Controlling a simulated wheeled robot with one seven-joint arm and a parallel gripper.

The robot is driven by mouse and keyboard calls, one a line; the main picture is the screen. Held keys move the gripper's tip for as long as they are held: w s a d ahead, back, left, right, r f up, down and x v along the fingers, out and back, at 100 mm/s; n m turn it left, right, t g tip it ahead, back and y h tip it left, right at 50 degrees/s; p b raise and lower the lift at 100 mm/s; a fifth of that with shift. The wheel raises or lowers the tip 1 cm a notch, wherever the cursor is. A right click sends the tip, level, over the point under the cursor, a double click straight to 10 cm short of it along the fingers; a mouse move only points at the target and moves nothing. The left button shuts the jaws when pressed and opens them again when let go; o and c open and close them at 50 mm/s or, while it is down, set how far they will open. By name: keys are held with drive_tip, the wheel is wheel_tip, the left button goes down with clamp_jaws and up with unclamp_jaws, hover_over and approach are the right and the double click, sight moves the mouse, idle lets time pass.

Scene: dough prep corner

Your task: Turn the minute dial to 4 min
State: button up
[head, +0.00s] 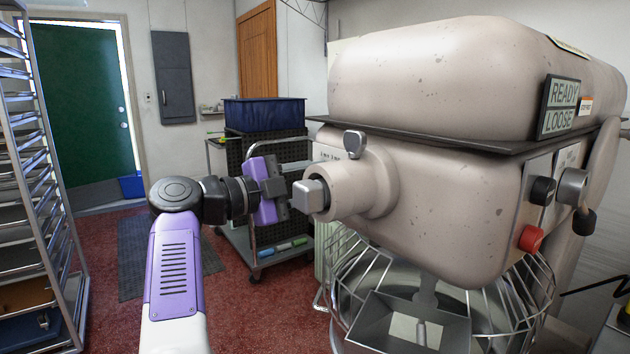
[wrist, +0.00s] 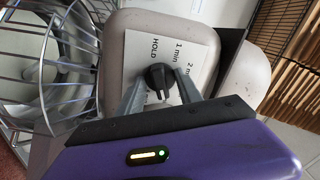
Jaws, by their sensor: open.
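The minute dial is a black round knob (wrist: 158,76) on a white label plate (wrist: 137,52) in the wrist view. The plate reads HOLD, 1 min and a partly covered 2 m; no 4 min mark shows. A pale bar runs from the knob toward the bottom of the picture, but which mark the dial is set to cannot be told. My gripper (wrist: 161,88) is open, with one grey finger on each side of the knob. Contact cannot be told. In the head view my gripper (head: 288,188) is beside the mixer's front hub, and the knob is hidden.
A cart (head: 262,235) with a blue bin (head: 263,113) stands behind. A tray rack (head: 35,200) stands at left.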

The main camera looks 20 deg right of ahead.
drive_tip(key=shift+p+v, duration=0.6)
drive_tip(key=shift+v, duration=2.35)
